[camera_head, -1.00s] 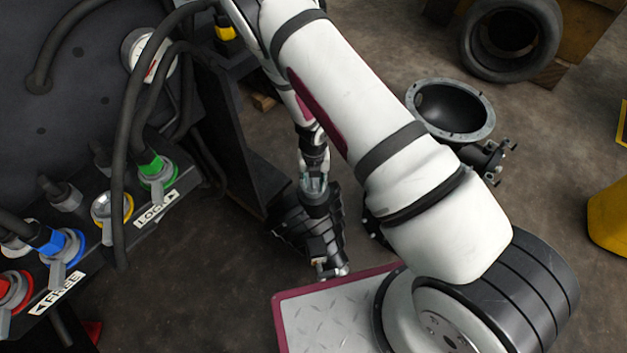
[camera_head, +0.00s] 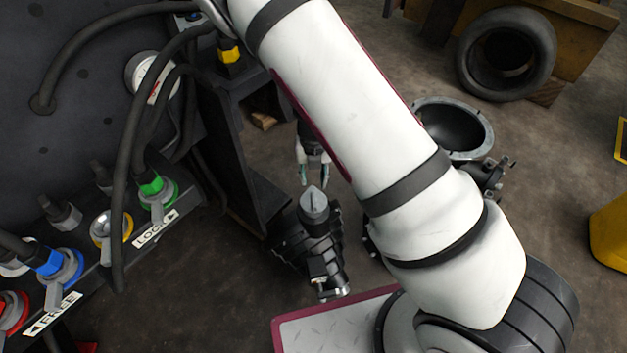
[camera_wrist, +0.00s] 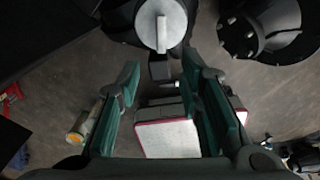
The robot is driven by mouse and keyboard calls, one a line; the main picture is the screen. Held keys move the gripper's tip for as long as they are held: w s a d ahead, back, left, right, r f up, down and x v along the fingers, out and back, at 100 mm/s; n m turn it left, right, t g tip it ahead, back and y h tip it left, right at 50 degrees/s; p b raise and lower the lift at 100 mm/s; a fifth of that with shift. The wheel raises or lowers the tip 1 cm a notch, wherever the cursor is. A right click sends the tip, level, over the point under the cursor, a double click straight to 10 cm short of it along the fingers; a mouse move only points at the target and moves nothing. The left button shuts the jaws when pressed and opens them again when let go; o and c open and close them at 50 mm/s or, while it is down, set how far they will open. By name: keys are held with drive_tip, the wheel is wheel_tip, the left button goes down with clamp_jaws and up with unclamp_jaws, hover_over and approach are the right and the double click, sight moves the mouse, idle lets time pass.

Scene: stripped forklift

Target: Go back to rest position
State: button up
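My gripper (camera_head: 313,180) shows in the head view just above a dark mechanical part (camera_head: 318,245) with a light grey top. Its two fingers are apart with nothing between them. In the wrist view my gripper (camera_wrist: 162,95) is open, with its green finger pads spread over the floor and my own base. The grey round top with a raised bar (camera_wrist: 162,25) sits beyond the fingertips, apart from them. My white arm crosses the middle of the head view and hides part of the floor.
A black panel at left carries hoses and coloured connectors, including a green one (camera_head: 152,188) and a blue one (camera_head: 52,262). A black bowl-shaped housing (camera_head: 455,130), a tyre (camera_head: 508,55) and a yellow object (camera_head: 610,230) stand at right. Floor between them is clear.

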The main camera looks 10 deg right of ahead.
idle(0.4)
drive_tip(key=s+a+r+n+y, duration=0.1)
drive_tip(key=s+r+n, duration=0.4)
drive_tip(key=r, duration=0.4)
drive_tip(key=s+a+r+n+y, duration=0.1)
drive_tip(key=s+r+n+y, duration=0.1)
drive_tip(key=r+n, duration=0.6)
drive_tip(key=s+a+r+n+y, duration=0.15)
drive_tip(key=s+r+n, duration=0.35)
drive_tip(key=r, duration=0.6)
drive_tip(key=s+d+r+n+t+h, duration=0.15)
drive_tip(key=s+d+r+n, duration=0.35)
drive_tip(key=s+n, duration=0.5)
drive_tip(key=s+d+r+n+g+h, duration=0.1)
drive_tip(key=s+d+r+n+h, duration=0.3)
drive_tip(key=s+n, duration=0.65)
wheel_tip(320, 180, up, 19)
drive_tip(key=t+y+p, duration=0.1)
drive_tip(key=t+p, duration=0.2)
drive_tip(key=p, duration=1.4)
drive_tip(key=shift+d+t, duration=0.35)
drive_tip(key=shift+d, duration=0.1)
drive_tip(key=shift+m, duration=0.25)
